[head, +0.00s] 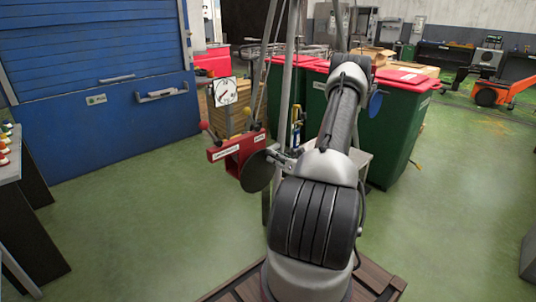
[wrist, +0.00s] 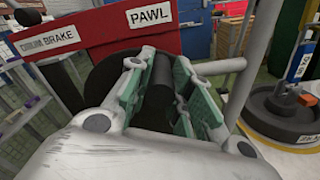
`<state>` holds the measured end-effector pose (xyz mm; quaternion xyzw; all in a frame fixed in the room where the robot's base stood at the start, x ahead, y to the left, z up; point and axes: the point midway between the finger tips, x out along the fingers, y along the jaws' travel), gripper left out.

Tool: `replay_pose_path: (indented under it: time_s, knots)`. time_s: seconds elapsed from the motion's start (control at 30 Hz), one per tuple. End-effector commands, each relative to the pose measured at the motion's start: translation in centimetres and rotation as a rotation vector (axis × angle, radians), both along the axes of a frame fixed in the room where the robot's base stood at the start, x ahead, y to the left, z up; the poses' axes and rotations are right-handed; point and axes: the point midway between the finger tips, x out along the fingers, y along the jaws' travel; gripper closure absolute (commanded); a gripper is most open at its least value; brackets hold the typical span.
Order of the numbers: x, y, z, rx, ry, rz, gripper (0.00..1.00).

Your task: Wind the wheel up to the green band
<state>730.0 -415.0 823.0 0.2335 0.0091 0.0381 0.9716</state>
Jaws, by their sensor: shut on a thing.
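A red winch housing (head: 238,150) carries labels reading DRUM BRAKE and PAWL; it also shows in the wrist view (wrist: 100,38). A dark round wheel (head: 256,172) sits on its near side. A white dial (head: 226,91) with a red needle stands above it; I cannot make out a green band at this size. My gripper (head: 281,158) is at the wheel's right side in the head view. In the wrist view its green-padded fingers (wrist: 157,92) are shut on a dark cylindrical handle (wrist: 160,75). The wheel is partly hidden behind the fingers there.
Ball-topped levers (head: 205,126) stick up from the housing. Green bins with red lids (head: 392,130) stand behind my arm. A blue shutter (head: 95,60) is at the back left, a bench (head: 20,190) at the left edge. The green floor (head: 140,225) is clear at front left.

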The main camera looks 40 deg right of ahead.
Motion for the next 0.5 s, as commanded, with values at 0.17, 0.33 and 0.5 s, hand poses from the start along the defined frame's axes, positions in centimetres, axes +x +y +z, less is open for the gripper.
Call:
replay_pose_path:
  time_s: [0.17,0.33,0.5]
  knots:
    - [0.0,-0.6,-0.4,0.07,0.006,-0.001,1.0]
    - [0.1,-1.6,-1.2,0.206,0.017,-0.002,1.0]
    - [0.1,-2.2,-1.7,0.3,0.027,-0.002,1.0]
